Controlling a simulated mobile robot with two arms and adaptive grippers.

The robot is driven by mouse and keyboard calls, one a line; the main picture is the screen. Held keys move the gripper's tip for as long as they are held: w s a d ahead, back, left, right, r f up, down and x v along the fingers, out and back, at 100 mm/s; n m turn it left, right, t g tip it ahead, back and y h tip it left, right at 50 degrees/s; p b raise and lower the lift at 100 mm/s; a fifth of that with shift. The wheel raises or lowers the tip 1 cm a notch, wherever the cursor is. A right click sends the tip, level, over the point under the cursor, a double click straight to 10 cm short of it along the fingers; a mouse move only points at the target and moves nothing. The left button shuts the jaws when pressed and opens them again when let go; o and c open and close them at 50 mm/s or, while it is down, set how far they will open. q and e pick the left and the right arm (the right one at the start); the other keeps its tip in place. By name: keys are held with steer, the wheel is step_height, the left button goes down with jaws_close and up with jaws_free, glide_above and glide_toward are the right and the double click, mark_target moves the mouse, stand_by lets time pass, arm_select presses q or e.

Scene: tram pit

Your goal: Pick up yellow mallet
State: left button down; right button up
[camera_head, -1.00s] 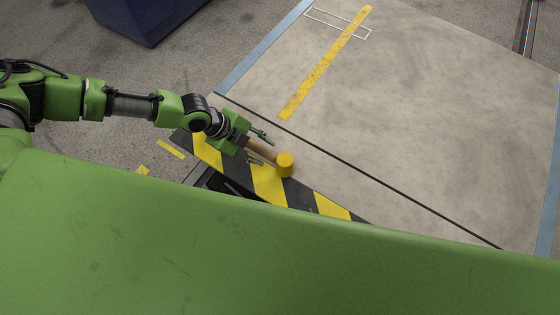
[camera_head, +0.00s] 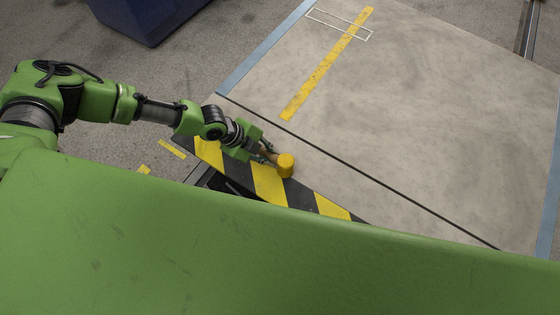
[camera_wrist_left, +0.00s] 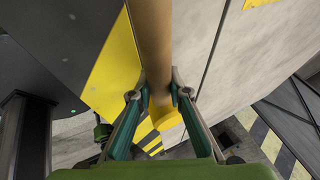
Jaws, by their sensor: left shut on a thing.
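The yellow mallet (camera_head: 286,165) has a yellow cylindrical head and a wooden handle. It lies at the edge of the striped black and yellow strip (camera_head: 268,184), by the pale floor plate. My left gripper (camera_head: 269,155) is shut on the mallet's handle, close to the head, and partly hides the handle. In the left wrist view the handle (camera_wrist_left: 151,45) runs between the two fingers (camera_wrist_left: 159,92), with the yellow head (camera_wrist_left: 165,120) just beyond them. My right gripper is not in view.
A dark blue bin (camera_head: 150,18) stands at the top left. The pale plate (camera_head: 420,130) is clear, with a yellow stripe (camera_head: 325,70) and a white outlined rectangle on it. My green body fills the front.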

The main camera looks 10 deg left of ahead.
arm_select(q)
steer(key=shift+r, duration=0.6)
steer(key=s+a+r+b, duration=0.1)
steer(key=s+a+r, duration=0.2)
steer(key=a+r, duration=0.8)
steer(key=a, duration=0.2)
steer(key=shift+a+r, duration=0.3)
steer(key=shift+r, duration=0.1)
